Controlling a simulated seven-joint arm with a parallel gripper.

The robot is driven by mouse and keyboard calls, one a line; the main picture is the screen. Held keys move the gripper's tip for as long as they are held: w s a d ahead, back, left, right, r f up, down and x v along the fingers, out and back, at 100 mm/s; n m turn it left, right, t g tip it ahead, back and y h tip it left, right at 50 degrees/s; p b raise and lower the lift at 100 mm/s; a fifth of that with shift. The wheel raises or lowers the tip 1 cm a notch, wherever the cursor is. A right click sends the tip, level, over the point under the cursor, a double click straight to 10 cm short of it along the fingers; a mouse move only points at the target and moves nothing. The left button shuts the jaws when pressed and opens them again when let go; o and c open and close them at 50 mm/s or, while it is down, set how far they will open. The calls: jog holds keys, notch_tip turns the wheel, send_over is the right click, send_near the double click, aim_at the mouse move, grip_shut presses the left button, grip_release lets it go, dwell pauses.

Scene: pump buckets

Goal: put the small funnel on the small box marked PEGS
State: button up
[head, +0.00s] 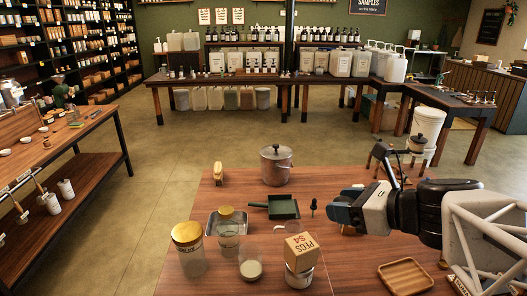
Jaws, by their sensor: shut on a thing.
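The small box marked PEGS (300,248) is light brown cardboard with its lettering upside down in the head view. It sits on top of a white round container (299,276) near the front of the table. My gripper (328,210) reaches in from the right, behind and to the right of the box. A small dark piece (313,206), wide above and narrow below, shows at its fingertips and looks like the small funnel. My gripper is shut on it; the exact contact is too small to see. The piece is apart from the box.
Left of the box stand a clear cup (251,268) and gold-lidded jars (188,258). Behind are a dark green pan (283,206), a metal pot (276,168) and a yellow item (218,173). A wooden tray (406,276) lies at the right front. The table between box and tray is clear.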

jog(key=s+a+f+n+g+y, duration=0.1)
jog(key=s+a+f+n, duration=0.1)
jog(key=s, duration=0.9)
jog(key=shift+s+a+f+g, duration=0.4)
jog(key=shift+a+f, duration=0.05)
jog(key=shift+a, duration=0.55)
jog(key=shift+w, duration=0.1)
send_over(302, 243)
jog(key=shift+f, duration=0.7)
jog(key=shift+f, duration=1.8)
jog(key=shift+f, duration=0.15)
